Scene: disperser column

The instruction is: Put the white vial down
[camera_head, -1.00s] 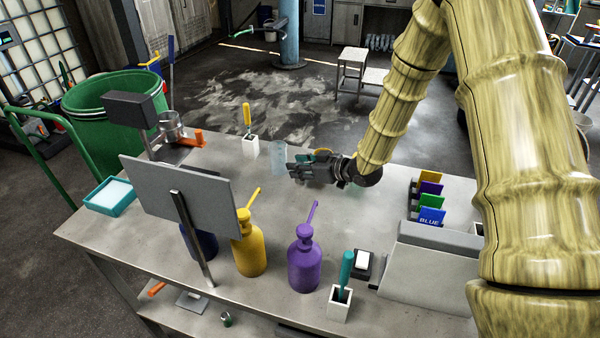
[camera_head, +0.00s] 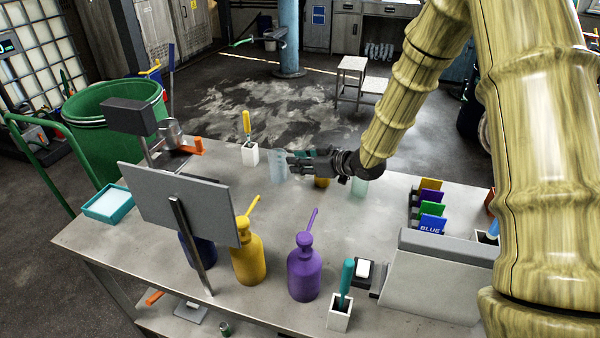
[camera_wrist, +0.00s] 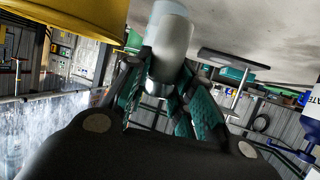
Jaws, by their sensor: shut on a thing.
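The white vial (camera_head: 277,168) is a pale, translucent cylinder standing about upright near the far edge of the table. My gripper (camera_head: 290,161) comes from the right and is shut on it. In the wrist view the vial (camera_wrist: 168,45) sits between the teal finger pads of my gripper (camera_wrist: 165,85). The head view does not clearly show whether its base touches the table.
A yellow vessel (camera_head: 322,182) and a pale green one (camera_head: 360,187) stand close below my wrist. A yellow-handled tool in a white holder (camera_head: 250,155) is just left. Yellow (camera_head: 248,260) and purple (camera_head: 304,272) bottles stand nearer. The table between is clear.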

